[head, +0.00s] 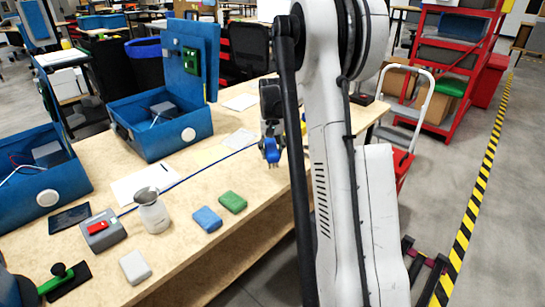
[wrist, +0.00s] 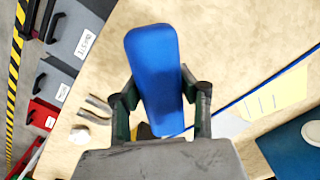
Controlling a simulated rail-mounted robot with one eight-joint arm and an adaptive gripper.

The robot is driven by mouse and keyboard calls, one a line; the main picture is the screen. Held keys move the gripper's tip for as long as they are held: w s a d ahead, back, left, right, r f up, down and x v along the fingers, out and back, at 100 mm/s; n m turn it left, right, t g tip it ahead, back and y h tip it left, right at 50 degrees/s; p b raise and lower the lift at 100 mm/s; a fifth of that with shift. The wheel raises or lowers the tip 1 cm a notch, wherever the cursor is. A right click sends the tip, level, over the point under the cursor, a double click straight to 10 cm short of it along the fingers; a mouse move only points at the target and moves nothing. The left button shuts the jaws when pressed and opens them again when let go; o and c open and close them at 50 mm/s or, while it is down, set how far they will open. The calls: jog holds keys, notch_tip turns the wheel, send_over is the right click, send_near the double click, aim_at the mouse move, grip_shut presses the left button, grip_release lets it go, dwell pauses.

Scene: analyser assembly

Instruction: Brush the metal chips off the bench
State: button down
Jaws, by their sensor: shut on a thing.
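My gripper (head: 271,139) hangs over the far right part of the wooden bench (head: 252,190). Its two fingers (wrist: 161,95) are shut on a blue block-like thing, perhaps the brush (wrist: 153,65), which also shows as a small blue shape in the head view (head: 271,151). Its bristles cannot be made out. I cannot tell whether it touches the bench. In the wrist view, a few small grey-brown curved pieces (wrist: 98,105) lie on the bench left of the gripper, perhaps the metal chips. No chips can be made out in the head view.
Blue open analyser housings (head: 165,140) stand along the bench's left side. Grey labelled bins (wrist: 80,37) and a red bin (wrist: 43,115) stand beyond the bench edge. A blue cable crosses the top.

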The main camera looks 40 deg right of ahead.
aim_at(272, 146)
jog(key=shift+r+p, duration=0.6)
jog(key=shift+r, duration=1)
